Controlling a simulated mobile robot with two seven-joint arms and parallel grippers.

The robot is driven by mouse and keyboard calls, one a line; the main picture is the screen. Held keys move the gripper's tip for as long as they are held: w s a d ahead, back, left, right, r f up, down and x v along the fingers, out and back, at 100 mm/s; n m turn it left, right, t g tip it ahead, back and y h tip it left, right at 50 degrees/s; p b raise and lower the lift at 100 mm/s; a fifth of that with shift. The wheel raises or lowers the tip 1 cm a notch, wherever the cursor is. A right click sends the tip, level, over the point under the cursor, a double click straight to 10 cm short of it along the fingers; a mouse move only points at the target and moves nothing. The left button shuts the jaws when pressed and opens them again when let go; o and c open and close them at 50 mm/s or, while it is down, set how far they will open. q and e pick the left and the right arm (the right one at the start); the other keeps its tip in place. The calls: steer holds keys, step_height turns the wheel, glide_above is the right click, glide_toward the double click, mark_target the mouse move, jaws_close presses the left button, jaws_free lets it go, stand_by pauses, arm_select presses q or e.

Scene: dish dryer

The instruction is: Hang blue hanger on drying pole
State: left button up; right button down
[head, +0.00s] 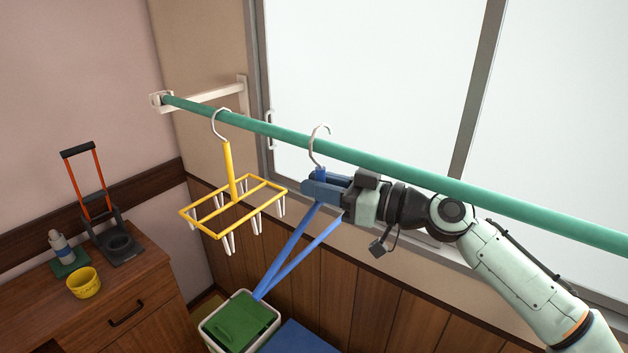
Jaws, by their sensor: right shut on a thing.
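The blue hanger (290,262) hangs tilted below my right gripper, its blue arms running down to the left. Its metal hook (311,150) points up and overlaps the green drying pole (375,159) in the head view. The hook's tip shows above the pole's upper edge; I cannot tell whether the hook touches or rests on it. My right gripper (321,187) is shut on the blue hanger's neck, just below the pole. My left gripper is not in view.
A yellow clip hanger (232,186) hangs on the pole to the left. The pole meets a white wall bracket (205,97). A bin with a green lid (241,322) stands below. A wooden cabinet (60,318) at left bears a yellow cup (84,284). The pole's right stretch holds nothing.

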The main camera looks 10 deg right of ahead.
steer(key=shift+w+d+r, duration=0.2)
steer(key=shift+w+d, duration=0.05)
steer(key=shift+w+d+f, duration=0.1)
steer(key=shift+d+f, duration=0.05)
steer(key=shift+w+f+b, duration=0.15)
steer(key=shift+f+b, duration=0.2)
steer(key=shift+f, duration=0.5)
steer(key=shift+s+f, duration=0.15)
steer(key=shift+s, duration=0.2)
steer(key=shift+w+f, duration=0.1)
steer(key=shift+w, duration=0.15)
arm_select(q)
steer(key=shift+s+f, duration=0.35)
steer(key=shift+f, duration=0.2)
arm_select(e)
steer(key=c, duration=0.9)
jaws_free()
arm_select(q)
steer(key=shift+b, duration=0.3)
arm_select(e)
steer(key=shift+s, duration=0.1)
